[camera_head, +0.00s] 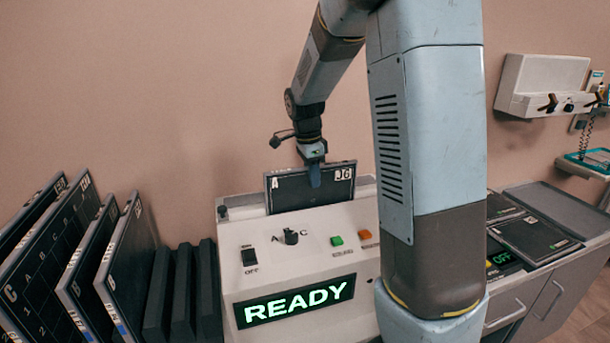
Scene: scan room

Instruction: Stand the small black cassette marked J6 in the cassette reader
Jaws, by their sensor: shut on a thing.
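The small black cassette marked J6 (292,191) stands upright at the top of the white cassette reader (240,234). Its J6 label is at its upper right corner, and its lower edge is hidden behind the reader's front top edge. My gripper (314,172) is shut on the cassette's top edge, right of its middle. One finger shows in front of the cassette face. I cannot tell how deep the cassette sits in the slot. The reader's display shows READY in green.
Several larger black cassettes (118,262) lean in a rack at the left, beside dark upright dividers (182,290). Flat dark panels (535,238) lie on the cabinet at the right. A white wall unit (545,85) hangs above. My arm hides the reader's right side.

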